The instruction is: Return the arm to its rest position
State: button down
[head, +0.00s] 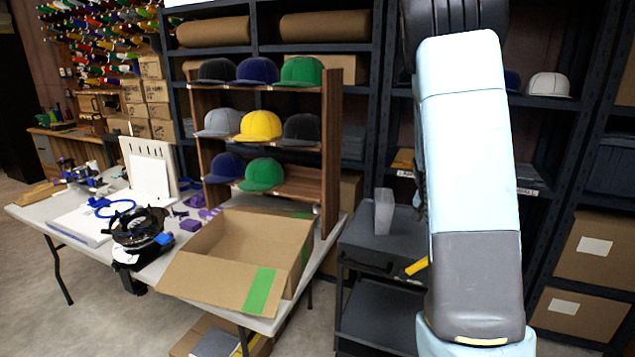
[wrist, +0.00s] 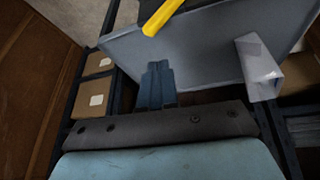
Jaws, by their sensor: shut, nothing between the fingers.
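My gripper (wrist: 158,68) shows in the wrist view as dark blue fingers shut together with nothing between them. It is over or beside the grey cart top (wrist: 205,42); I cannot tell the gap. In the head view my pale blue and grey arm stands upright at right centre, and my gripper is hidden there. A yellow-handled tool (head: 414,267) lies at the edge of the cart's top tray (head: 365,240). It also shows in the wrist view (wrist: 160,16), just beyond my fingertips. A pale translucent block (head: 384,211) stands on the cart, also in the wrist view (wrist: 259,67).
A white table (head: 60,222) at left holds an open cardboard box (head: 215,277), a black ring-shaped device (head: 138,230) and a wooden rack (head: 331,150) of caps. Dark shelving (head: 380,70) with boxes stands behind my arm. Floor is open at lower left.

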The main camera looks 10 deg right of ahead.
jog(key=s+a+r+n+t+y, duration=0.2)
jog(key=s+a+r+n+y, duration=0.3)
jog(key=s+a+r, duration=1.6)
jog(key=s+a+n+h, duration=0.1)
jog(key=s+a+n, duration=0.3)
jog(key=s+a, duration=0.2)
jog(key=shift+s+r+t, duration=0.3)
jog(key=shift+s+t, duration=0.1)
jog(key=shift+s, duration=0.7)
